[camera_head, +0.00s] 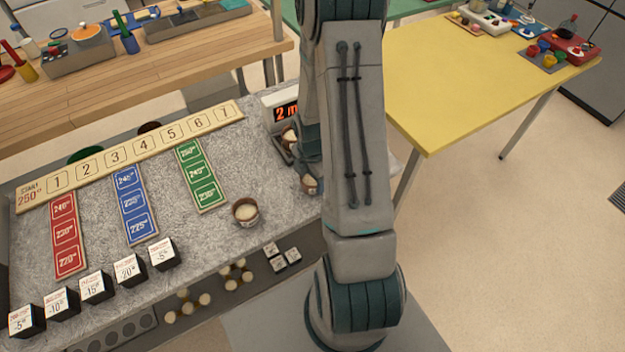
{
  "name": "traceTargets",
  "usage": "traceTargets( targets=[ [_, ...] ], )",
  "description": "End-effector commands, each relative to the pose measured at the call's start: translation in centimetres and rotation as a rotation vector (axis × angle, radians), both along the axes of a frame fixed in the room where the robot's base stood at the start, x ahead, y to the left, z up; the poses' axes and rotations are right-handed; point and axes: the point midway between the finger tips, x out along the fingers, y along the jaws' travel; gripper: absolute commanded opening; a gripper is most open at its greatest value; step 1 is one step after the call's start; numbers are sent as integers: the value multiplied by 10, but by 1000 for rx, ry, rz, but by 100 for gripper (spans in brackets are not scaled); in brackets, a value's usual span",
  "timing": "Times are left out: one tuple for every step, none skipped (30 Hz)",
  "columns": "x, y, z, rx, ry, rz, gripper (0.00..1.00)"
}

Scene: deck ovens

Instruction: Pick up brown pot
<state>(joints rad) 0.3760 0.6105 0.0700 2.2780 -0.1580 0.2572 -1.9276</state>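A small round brown pot (245,212) with a pale filling stands upright on the grey speckled counter (225,135), right of the coloured strips and near the front edge. Two more small brownish vessels with pale contents, one (289,136) by the display and one (309,184) nearer the front, are partly hidden by my arm. A dark brown round rim (149,127) shows behind the numbered board; I cannot tell what it belongs to. My arm rises through the middle of the view and leaves at the top edge. My gripper is out of view.
A numbered board (130,150) and red, blue and green strips lie on the counter. Several black-and-white cubes (95,287) line its front left. A red-digit display (285,108) stands near my arm. A yellow table (470,75) stands right; the floor before it is clear.

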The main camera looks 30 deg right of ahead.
Motion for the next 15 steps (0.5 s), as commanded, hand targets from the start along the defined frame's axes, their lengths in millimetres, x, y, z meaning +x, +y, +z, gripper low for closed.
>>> traceTargets(
  targets=[
    [0, 0, 0, 0, -1, 0, 38],
    [0, 0, 0, 0, -1, 0, 34],
    [0, 0, 0, 0, -1, 0, 34],
    [0, 0, 0, 0, -1, 0, 34],
    [0, 0, 0, 0, -1, 0, 34],
    [0, 0, 0, 0, -1, 0, 34],
    [0, 0, 0, 0, -1, 0, 34],
    [0, 0, 0, 0, -1, 0, 34],
    [0, 0, 1, 0, -1, 0, 34],
    [0, 0, 1, 0, -1, 0, 34],
    [1, 0, 1, 0, -1, 0, 34],
    [1, 0, 2, 0, -2, 0, 34],
    [1, 0, 3, 0, -2, 0, 34],
    [1, 0, 4, 0, -2, -1, 34],
    [1, 0, 5, 0, -2, -1, 34]
  ],
)
